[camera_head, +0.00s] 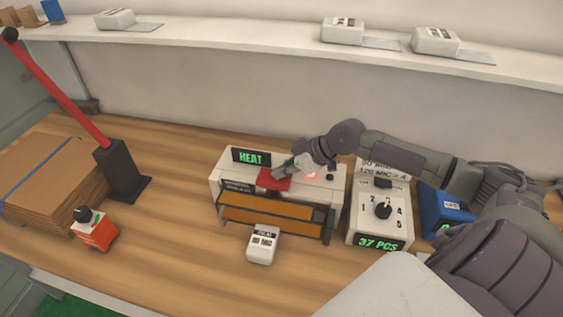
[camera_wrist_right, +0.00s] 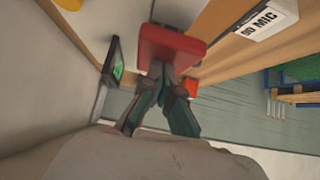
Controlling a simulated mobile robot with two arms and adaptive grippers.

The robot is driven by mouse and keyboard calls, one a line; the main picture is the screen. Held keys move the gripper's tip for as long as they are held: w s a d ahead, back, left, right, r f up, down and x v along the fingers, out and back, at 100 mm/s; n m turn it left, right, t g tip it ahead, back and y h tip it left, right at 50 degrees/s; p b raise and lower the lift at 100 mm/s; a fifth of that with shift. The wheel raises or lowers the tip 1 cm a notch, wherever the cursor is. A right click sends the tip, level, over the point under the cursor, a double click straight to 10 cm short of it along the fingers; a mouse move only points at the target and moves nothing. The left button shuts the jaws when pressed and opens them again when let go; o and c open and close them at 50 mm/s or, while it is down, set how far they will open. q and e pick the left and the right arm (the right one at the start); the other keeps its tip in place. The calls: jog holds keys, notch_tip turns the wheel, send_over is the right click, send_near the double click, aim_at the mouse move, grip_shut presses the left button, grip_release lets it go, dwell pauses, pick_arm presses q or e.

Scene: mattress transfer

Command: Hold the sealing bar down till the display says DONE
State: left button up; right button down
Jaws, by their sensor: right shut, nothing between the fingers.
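The sealer (camera_head: 283,208) is a white machine with orange bars on the wooden bench, in the middle of the head view. In the right wrist view the shut fingertips (camera_wrist_right: 168,72) meet the red pad (camera_wrist_right: 172,42). My left gripper is not in view.
A small white block (camera_head: 263,244) stands in front of the sealer. A dial box (camera_head: 380,215) reading 37 PCS and a blue device (camera_head: 444,209) stand to the right. A red lever (camera_head: 62,90) and stacked cardboard (camera_head: 52,178) are at the left. A shelf (camera_head: 240,36) runs behind.

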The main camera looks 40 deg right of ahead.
jog(key=shift+s+f, duration=0.25)
jog(key=shift+f, duration=0.2)
dwell(0.5)
jog(key=r+p, duration=0.5)
jog(key=shift+w+r, duration=0.2)
jog(key=shift+r, duration=0.1)
jog(key=shift+s+d+f+b, duration=0.1)
jog(key=shift+s+d+b, duration=0.5)
jog(key=shift+d+b, duration=0.1)
pick_arm(q)
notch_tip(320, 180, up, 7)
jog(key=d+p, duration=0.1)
jog(key=p, duration=0.2)
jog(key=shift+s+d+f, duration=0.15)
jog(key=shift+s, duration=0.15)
pick_arm(e)
jog(key=v, duration=0.8)
jog(key=shift+a+r, duration=0.25)
jog(key=shift+r, duration=0.2)
jog(key=shift+w, duration=0.1)
